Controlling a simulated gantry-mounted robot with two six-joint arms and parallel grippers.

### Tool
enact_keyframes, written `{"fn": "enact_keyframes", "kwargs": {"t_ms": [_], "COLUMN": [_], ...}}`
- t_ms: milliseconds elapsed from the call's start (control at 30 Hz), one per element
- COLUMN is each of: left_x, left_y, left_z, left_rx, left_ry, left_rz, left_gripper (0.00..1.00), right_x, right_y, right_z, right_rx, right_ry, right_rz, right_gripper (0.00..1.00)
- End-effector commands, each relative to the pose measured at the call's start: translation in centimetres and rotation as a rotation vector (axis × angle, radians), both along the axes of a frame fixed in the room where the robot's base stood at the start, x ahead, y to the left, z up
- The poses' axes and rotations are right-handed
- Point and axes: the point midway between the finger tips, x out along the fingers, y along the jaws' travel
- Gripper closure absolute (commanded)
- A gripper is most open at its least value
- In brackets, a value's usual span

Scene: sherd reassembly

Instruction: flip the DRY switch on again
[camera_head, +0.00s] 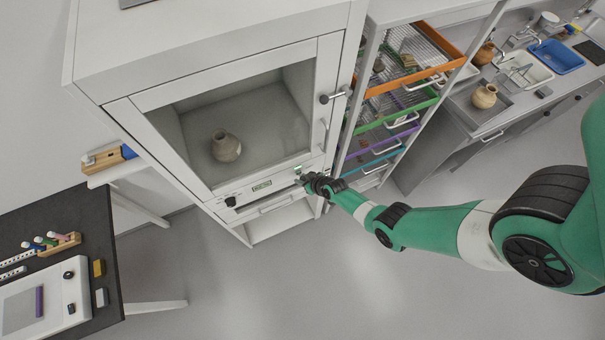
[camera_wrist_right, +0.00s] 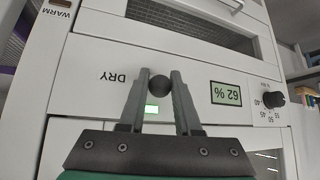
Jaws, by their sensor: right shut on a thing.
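The white cabinet (camera_head: 205,80) has a front panel that fills much of the right wrist view. There the DRY switch (camera_wrist_right: 159,86), a dark round-ended toggle beside the upside-down label DRY, sits between the fingertips of my right gripper (camera_wrist_right: 161,76). The fingers are shut on it. A small green lamp (camera_wrist_right: 152,109) next to the switch is lit. In the head view, my right gripper (camera_head: 306,178) is at the right end of this panel and covers the switch. My left gripper is not in view.
The panel also has a lit display (camera_wrist_right: 226,93) reading 62% and a dark dial (camera_wrist_right: 273,99). A clay pot (camera_head: 226,147) stands behind the cabinet's window. A rack with coloured drawers (camera_head: 400,110) is close on the right. A dark table (camera_head: 100,225) stands at the left.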

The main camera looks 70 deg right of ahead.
Motion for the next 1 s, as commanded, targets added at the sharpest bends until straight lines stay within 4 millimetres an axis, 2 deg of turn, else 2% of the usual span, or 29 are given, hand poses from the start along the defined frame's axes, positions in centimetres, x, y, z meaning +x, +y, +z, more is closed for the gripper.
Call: {"fn": "enact_keyframes", "kwargs": {"t_ms": [33, 167, 200, 467, 567, 833, 1000], "left_x": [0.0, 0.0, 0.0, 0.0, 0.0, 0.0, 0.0], "left_y": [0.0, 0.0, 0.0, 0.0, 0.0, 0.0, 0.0], "left_z": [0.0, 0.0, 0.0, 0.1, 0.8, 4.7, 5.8], "left_rx": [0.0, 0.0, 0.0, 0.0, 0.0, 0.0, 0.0], "left_ry": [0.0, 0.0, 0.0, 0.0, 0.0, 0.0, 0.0], "left_rz": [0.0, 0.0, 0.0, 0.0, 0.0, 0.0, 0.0], "left_gripper": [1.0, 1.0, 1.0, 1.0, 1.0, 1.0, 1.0], "right_x": [0.1, 0.0, 0.0, 0.0, -0.4, -3.7, -5.8], "right_y": [0.0, 0.0, 0.0, 0.0, 0.2, 1.9, 2.9], "right_z": [0.1, 0.1, 0.1, 0.1, 0.8, 5.3, 7.5], "right_rx": [0.0, -0.001, -0.001, -0.001, -0.001, -0.001, -0.001], "right_ry": [-0.002, -0.002, -0.002, -0.002, -0.002, -0.002, -0.002], "right_rz": [-0.001, 0.0, 0.0, 0.0, 0.0, -0.001, -0.001], "right_gripper": [0.66, 0.43, 0.4, 0.4, 0.4, 0.4, 0.4]}}
